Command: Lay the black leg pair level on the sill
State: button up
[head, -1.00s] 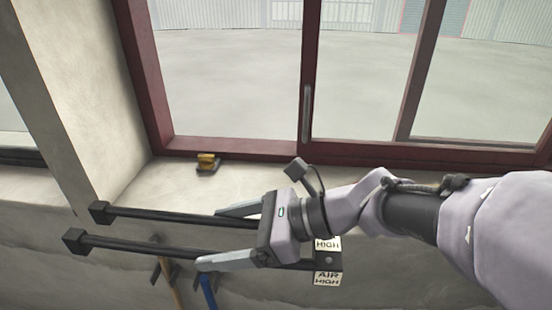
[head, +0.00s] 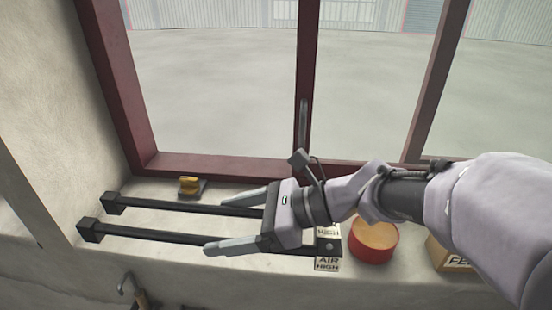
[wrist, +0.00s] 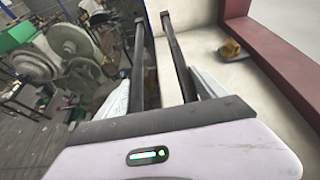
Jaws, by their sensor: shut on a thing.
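The black leg pair (head: 165,237) is two parallel black bars with square blocks at their left ends and tags at their right end. My gripper (head: 213,226) is shut on the pair, with one pale finger along the outer side of each bar; the wrist view shows this too. In the head view both bars are over the pale window sill (head: 160,222), running roughly along it. In the wrist view the left bar (wrist: 138,60) borders the view down into the workshop. Whether the pair touches the sill I cannot tell.
A yellow and dark object (head: 190,187) sits on the sill near the window frame. A red round tin (head: 374,241) stands right of the tags, close to them. A cardboard box (head: 448,254) with lettering is farther right. Tools hang below the sill.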

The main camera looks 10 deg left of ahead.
jog(key=w, duration=0.2)
jog(key=w+f, duration=0.1)
jog(key=w, duration=0.2)
jog(key=w+a, duration=0.1)
jog(key=w, duration=0.1)
jog(key=shift+w+f+p, duration=0.15)
jog(key=shift+p, duration=0.25)
notch_tip(320, 180, down, 4)
jog(key=b, duration=0.3)
jog(key=shift+f, duration=0.15)
jog(key=shift+w+f+b, duration=0.1)
jog(key=shift+f+b, duration=0.65)
jog(key=shift+b, duration=0.05)
jog(key=o, duration=1.8)
jog(key=shift+d, duration=0.1)
jog(key=b+v, duration=0.1)
jog(key=v, duration=1.6)
jog(key=shift+d+r, duration=0.15)
jog(key=shift+r, duration=0.05)
